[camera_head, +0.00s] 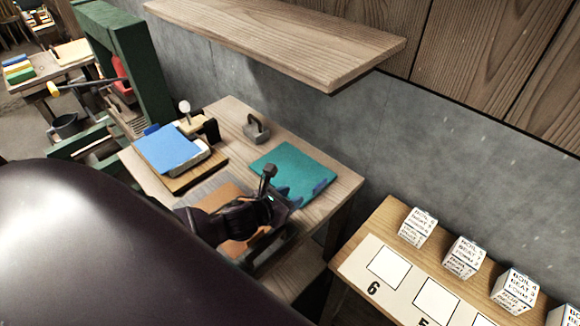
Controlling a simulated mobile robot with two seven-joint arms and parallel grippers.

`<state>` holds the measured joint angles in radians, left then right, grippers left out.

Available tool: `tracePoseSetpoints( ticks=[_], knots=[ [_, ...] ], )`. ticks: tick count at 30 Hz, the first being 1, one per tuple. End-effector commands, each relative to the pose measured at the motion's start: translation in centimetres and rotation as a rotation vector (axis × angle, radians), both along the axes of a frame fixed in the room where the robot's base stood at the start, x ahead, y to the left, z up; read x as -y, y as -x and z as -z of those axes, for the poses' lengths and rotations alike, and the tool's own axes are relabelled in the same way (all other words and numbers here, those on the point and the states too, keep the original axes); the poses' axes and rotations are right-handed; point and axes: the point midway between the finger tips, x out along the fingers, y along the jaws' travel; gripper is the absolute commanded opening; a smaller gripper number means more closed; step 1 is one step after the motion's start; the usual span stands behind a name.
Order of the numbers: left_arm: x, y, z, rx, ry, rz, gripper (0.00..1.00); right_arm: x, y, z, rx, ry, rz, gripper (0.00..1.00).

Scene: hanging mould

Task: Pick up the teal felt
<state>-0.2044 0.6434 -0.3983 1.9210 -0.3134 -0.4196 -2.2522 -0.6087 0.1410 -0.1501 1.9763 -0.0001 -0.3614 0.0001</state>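The teal felt (290,168) is a flat, roughly square sheet lying on the wooden table (341,187), towards its right end. My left gripper (308,194) is at the felt's front right edge, with its dark wrist reaching across the table from the left. Its two bluish fingertips show apart, so it looks open. They overlap the felt's edge in the picture; whether they touch it I cannot tell. The gripper hides part of the felt's near side. My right gripper is not in view.
A blue sheet (168,147) lies on a stack at the table's left. A grey metal weight (256,128) stands behind the felt. A wooden shelf (290,38) overhangs the table's back. A lower bench (388,222) at right holds printed white boxes (418,226) and numbered cards.

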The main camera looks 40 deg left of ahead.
Motion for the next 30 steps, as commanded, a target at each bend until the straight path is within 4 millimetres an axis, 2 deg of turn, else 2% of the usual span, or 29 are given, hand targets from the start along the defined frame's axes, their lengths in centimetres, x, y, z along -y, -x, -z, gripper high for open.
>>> tracePoseSetpoints(
  ticks=[9,16,25,30],
  knots=[
    [0.6,-3.9,1.6,0.002,0.003,-0.001,0.38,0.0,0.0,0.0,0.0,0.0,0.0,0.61],
    [0.9,-5.0,2.1,0.0,0.004,-0.002,0.38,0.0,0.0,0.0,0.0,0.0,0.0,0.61],
    [1.7,-8.3,3.7,0.002,0.003,-0.001,0.38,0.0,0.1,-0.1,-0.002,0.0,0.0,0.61],
    [1.8,-9.1,4.1,0.0,0.003,0.0,0.38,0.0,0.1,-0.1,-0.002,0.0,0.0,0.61]
  ],
)
